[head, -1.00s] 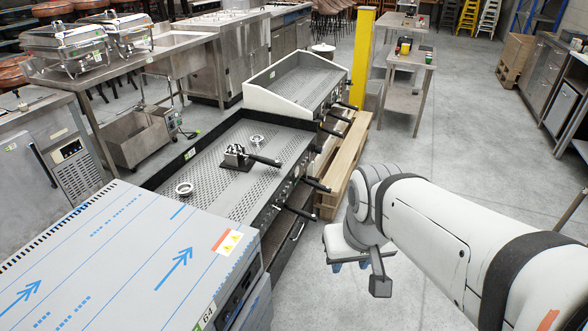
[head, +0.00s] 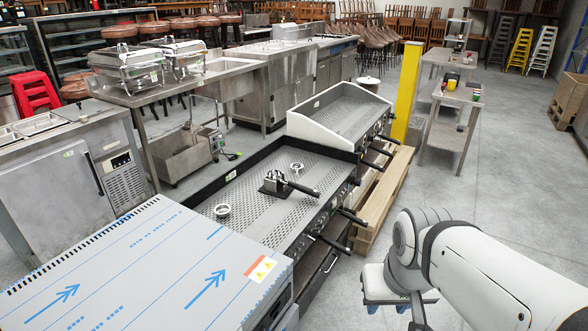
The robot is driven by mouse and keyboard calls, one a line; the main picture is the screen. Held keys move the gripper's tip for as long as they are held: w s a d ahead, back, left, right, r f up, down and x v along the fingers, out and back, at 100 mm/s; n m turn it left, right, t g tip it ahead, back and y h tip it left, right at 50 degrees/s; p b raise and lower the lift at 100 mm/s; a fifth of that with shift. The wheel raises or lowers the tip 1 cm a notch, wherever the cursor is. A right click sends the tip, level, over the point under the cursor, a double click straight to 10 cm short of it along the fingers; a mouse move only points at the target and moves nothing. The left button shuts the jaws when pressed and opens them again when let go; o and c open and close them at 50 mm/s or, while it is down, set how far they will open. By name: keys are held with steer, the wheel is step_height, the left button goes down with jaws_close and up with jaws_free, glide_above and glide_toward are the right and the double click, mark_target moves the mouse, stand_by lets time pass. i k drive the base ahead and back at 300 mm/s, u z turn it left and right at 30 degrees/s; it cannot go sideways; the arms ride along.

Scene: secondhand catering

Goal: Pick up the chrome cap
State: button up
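Two small chrome ring-shaped pieces lie on the perforated top of the near griddle (head: 262,213). One chrome piece (head: 222,210) is at the near left, the other chrome piece (head: 297,168) towards the back. I cannot tell which is the chrome cap. Between them sits a black block with a chrome top and a black handle (head: 285,185) pointing right. My gripper (head: 417,318) hangs low at the bottom edge, right of the griddle and apart from it. Its fingers are partly cut off, so its opening does not show.
A steel cabinet with blue-striped film (head: 140,270) stands at the near left. A second griddle (head: 345,112) with white side walls is behind, beside a wooden pallet (head: 385,190) and a yellow post (head: 407,85). Black handles stick out from the griddle fronts. Grey floor is open at right.

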mark_target(297, 167)
steer(key=z, duration=0.35)
steer(key=k, duration=0.4)
steer(key=z, duration=0.75)
steer(key=k, duration=0.95)
steer(key=z, duration=0.65)
steer(key=i, duration=0.95)
steer(key=u, duration=0.35)
steer(key=i, duration=1.6)
steer(key=u, duration=0.85)
steer(key=i, duration=1.5)
steer(key=u, duration=1.45)
steer(key=i, duration=1.1)
steer(key=u, duration=0.8)
steer(key=k, duration=0.1)
steer(key=z, duration=0.15)
